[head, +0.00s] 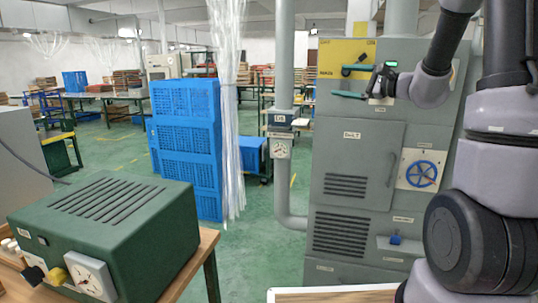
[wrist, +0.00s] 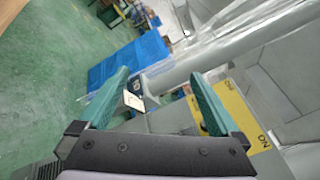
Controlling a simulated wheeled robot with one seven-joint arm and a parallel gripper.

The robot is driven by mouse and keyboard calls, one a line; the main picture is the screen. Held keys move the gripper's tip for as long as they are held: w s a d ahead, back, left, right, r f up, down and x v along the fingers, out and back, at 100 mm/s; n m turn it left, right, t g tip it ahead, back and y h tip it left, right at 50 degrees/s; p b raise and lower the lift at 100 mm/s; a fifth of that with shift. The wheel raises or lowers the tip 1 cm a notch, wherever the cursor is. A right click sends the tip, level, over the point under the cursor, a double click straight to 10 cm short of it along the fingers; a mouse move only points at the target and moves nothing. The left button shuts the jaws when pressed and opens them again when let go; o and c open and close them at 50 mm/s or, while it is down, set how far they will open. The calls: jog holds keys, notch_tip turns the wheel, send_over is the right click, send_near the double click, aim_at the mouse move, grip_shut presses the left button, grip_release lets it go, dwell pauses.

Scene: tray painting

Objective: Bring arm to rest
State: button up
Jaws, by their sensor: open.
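My gripper (head: 352,82) is raised at the upper right of the head view, in front of the upper part of a grey cabinet (head: 358,172). Its two green fingers point left and are spread apart. In the wrist view my gripper (wrist: 160,95) shows both green fingers wide apart with nothing held between them. Past the fingers, the wrist view is tilted and shows blue crates (wrist: 125,62), a grey pipe and a yellow panel (wrist: 243,115). My arm runs down the right side of the head view and hides part of the cabinet.
The cabinet carries a blue handwheel (head: 421,173) and a vertical door handle. A grey pipe (head: 283,100) with a gauge (head: 280,149) stands left of it. A green machine box (head: 110,225) sits on a wooden table at the lower left. Green floor (head: 255,250) lies open between.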

jog(key=s+a+n+g+h, duration=0.1)
jog(key=s+a+n+g, duration=0.2)
jog(key=s, duration=0.3)
jog(key=s+a+f+n+g+h, duration=0.1)
jog(key=s+a+n+g, duration=0.1)
jog(key=s, duration=0.4)
jog(key=s+a+n+g+h, duration=0.1)
jog(key=s+a+n+g, duration=0.2)
jog(key=s, duration=0.4)
jog(key=s+d+n+t+h, duration=0.2)
jog(key=s+d+n+h, duration=0.1)
jog(key=s+d+h, duration=0.4)
jog(key=shift+s+d+f+n+h, duration=0.3)
jog(key=shift+s+d+f+h, duration=0.15)
jog(key=shift+s+d, duration=0.55)
jog(key=shift+s+a, duration=0.15)
